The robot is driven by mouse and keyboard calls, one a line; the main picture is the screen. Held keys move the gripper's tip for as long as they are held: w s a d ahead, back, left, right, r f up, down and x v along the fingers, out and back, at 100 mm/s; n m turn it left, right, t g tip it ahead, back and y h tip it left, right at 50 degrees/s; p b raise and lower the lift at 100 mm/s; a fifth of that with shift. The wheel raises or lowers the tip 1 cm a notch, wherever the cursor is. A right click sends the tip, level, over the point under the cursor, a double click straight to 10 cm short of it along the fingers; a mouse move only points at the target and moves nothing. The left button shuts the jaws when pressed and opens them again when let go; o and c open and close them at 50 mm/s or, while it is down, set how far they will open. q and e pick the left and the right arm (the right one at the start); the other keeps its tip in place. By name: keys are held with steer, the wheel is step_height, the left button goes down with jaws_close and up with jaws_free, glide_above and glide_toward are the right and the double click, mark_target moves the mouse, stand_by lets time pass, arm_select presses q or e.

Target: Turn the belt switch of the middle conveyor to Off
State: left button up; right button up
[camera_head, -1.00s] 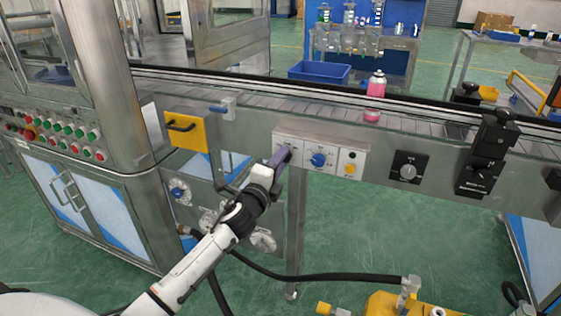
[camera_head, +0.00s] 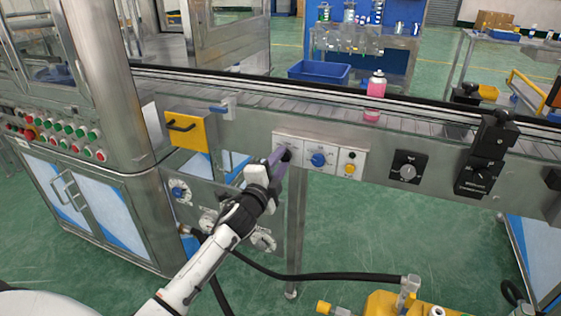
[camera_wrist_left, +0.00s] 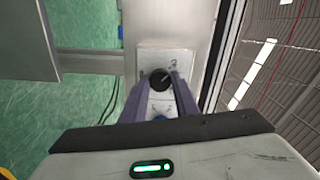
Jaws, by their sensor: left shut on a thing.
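The belt switch appears to be the black knob (camera_head: 287,155) on the left plate of a white control panel on the conveyor's front, but its label cannot be read. In the left wrist view the round black knob (camera_wrist_left: 160,79) has a light pointer mark and sits between the two purple fingers. My left gripper (camera_head: 280,159) is shut on this knob, with a finger on each side. In the head view the fingers hide much of the knob. My right gripper is not in view.
Right of the knob are a blue knob (camera_head: 318,160) and a plate with a yellow button (camera_head: 349,170). A black dial (camera_head: 408,171) is farther right. A pink bottle (camera_head: 376,88) stands on the conveyor. A yellow box (camera_head: 186,131) sticks out at left.

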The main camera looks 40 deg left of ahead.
arm_select(q)
steer(key=o, duration=1.1)
steer(key=shift+c, duration=0.2)
steer(key=v, duration=1)
steer(key=shift+s, duration=0.15)
steer(key=shift+a, duration=0.1)
